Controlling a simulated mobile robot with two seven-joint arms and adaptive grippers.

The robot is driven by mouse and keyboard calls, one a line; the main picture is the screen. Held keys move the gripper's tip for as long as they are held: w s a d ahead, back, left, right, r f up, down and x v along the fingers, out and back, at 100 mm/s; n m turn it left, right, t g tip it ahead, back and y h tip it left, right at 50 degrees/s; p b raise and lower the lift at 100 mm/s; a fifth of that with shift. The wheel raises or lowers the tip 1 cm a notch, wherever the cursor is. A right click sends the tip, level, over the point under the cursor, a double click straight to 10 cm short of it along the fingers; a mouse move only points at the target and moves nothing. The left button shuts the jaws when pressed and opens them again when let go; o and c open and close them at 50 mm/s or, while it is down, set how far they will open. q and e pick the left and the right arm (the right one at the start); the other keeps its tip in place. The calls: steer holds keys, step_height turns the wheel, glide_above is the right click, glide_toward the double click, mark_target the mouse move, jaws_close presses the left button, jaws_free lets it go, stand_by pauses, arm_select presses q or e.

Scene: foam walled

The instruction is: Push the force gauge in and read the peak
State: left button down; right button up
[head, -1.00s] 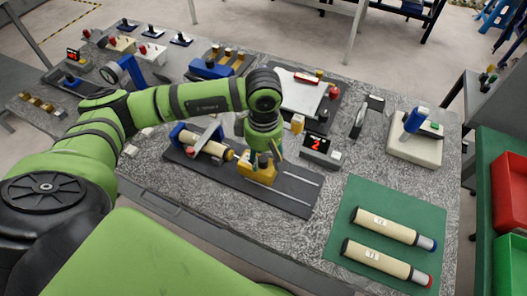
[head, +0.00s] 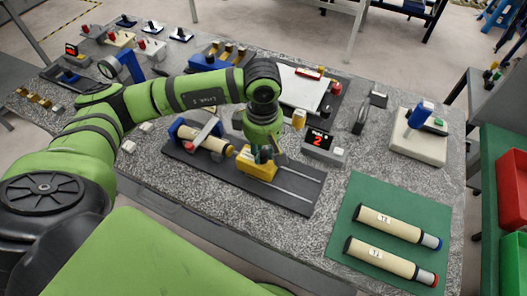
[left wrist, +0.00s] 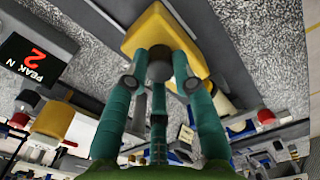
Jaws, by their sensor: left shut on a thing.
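A yellow block (head: 257,168) with a dark knob sits on a dark rail board (head: 300,186). My left gripper (head: 263,153) is over it from above. In the left wrist view my left gripper's teal fingers (left wrist: 160,75) are closed around the dark knob (left wrist: 160,66) of the yellow block (left wrist: 165,35). A cream cylinder (head: 212,143) lies in a blue holder on the same board, left of the block; I cannot tell whether they touch. A display box (head: 320,143) beside the board shows a red 2; in the left wrist view the display (left wrist: 32,57) reads PEAK N 2.
A green mat (head: 345,225) with two labelled cream tubes (head: 380,258) lies at front right. A cream base with a blue post (head: 420,140) stands behind it. A white plate (head: 302,88) and a dark upright piece (head: 361,118) are behind the display.

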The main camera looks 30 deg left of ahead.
arm_select(q)
steer(key=c, duration=1)
jaws_free()
step_height(320, 180, up, 12)
stand_by(0.8)
